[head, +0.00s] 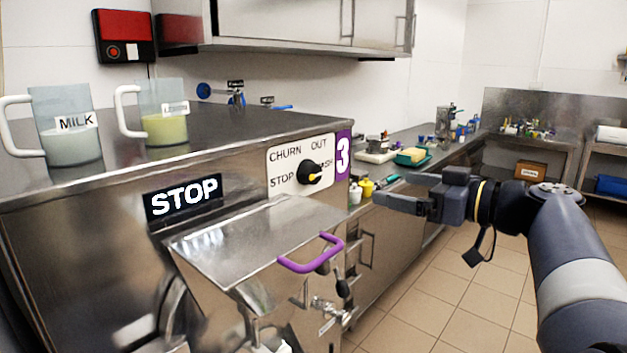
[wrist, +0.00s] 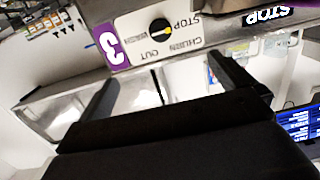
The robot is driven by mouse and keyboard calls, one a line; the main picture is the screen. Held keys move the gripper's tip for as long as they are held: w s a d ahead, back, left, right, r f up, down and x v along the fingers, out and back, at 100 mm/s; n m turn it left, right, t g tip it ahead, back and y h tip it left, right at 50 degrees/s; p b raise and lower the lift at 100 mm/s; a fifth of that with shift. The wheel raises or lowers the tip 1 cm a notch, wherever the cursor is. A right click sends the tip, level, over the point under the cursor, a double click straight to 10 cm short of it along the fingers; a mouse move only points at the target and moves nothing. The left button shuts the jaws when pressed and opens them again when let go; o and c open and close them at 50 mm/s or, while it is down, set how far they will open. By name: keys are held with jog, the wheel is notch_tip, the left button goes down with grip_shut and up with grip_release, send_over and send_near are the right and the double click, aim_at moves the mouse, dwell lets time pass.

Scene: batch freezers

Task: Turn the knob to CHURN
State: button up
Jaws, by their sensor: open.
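The plate reads CHURN upper left, OUT upper right, STOP left and a partly covered word ending in ASH at right. In the wrist view the knob (wrist: 161,31) and plate appear upside down, beyond the fingertips. My gripper (head: 393,191) is open and empty, to the right of the knob and apart from it. Both fingers (wrist: 163,72) show in the wrist view.
A lit STOP sign (head: 183,199) is left of the dial. Below it a sloping steel lid with a purple handle (head: 312,258) juts out. MILK (head: 72,140) and yellow-filled (head: 165,125) jugs stand on top. A counter with small items runs behind my gripper; open floor lies right.

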jog(key=b+v, duration=0.1)
jog(key=v, duration=0.5)
jog(key=shift+w+a, duration=0.15)
jog(key=r+p+x, duration=0.1)
jog(key=p+x, duration=0.3)
jog(key=x, duration=0.5)
jog(key=s+d+b, duration=0.2)
jog(key=s+d, duration=0.1)
jog(key=shift+f+b, duration=0.35)
jog(key=shift+f, duration=0.05)
jog(key=shift+w+a, duration=0.1)
